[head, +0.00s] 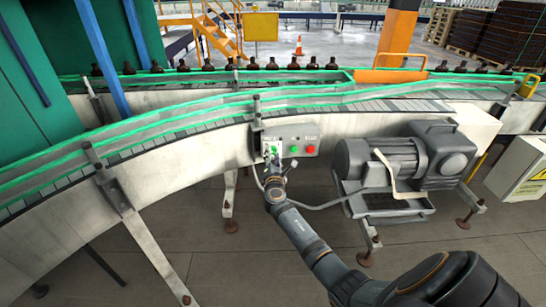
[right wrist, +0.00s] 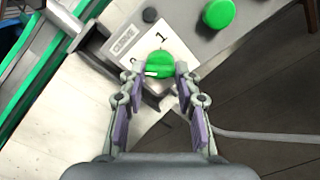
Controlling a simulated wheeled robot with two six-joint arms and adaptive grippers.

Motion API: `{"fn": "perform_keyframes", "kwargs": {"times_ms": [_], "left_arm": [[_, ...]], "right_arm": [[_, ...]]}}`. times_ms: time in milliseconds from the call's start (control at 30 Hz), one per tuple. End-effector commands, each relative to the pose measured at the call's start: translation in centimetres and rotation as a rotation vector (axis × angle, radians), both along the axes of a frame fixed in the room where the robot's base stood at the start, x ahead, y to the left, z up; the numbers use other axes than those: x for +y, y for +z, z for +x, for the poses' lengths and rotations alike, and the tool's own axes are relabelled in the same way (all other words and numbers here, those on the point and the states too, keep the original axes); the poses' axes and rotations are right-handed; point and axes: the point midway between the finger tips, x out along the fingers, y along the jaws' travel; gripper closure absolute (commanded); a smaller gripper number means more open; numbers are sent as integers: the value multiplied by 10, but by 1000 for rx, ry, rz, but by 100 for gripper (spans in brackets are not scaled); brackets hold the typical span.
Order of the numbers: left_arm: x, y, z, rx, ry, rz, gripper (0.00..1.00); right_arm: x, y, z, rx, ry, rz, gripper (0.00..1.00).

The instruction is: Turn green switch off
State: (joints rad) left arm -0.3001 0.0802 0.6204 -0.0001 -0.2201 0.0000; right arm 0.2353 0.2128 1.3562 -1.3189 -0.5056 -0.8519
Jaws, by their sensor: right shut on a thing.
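The green switch (right wrist: 160,64) is a round knob with a white mark on a pale label plate with a "1" at its upper side. In the right wrist view its white mark lies on the left part of the knob. My right gripper (right wrist: 160,72) has one finger on each side of the knob and is shut on it. In the head view my right gripper (head: 272,158) is at the left part of the grey control panel (head: 304,131) and partly hides the switch. My left gripper is not in view.
A green button (head: 293,149) and a red button (head: 310,149) are on the panel right of the switch. A grey motor (head: 380,162) stands to the right. The curved conveyor (head: 190,150) runs behind and left. Amber bottles (head: 209,65) line the far conveyor.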

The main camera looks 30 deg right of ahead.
Motion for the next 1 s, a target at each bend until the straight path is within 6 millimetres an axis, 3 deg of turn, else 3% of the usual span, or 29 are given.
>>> {"fn": "perform_keyframes", "kwargs": {"times_ms": [267, 300, 467, 800, 1000], "left_arm": [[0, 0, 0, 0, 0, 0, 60], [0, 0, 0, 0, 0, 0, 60], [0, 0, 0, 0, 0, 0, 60], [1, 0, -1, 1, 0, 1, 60], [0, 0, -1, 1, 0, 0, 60]], "right_arm": [[0, -3, -1, 5, 0, 0, 100], [0, -3, -1, 5, 0, 0, 67], [0, -2, -1, 3, 0, 0, 45], [2, -1, -3, 1, 1, 0, 45], [22, -2, -36, 2, 1, 2, 45]]}}
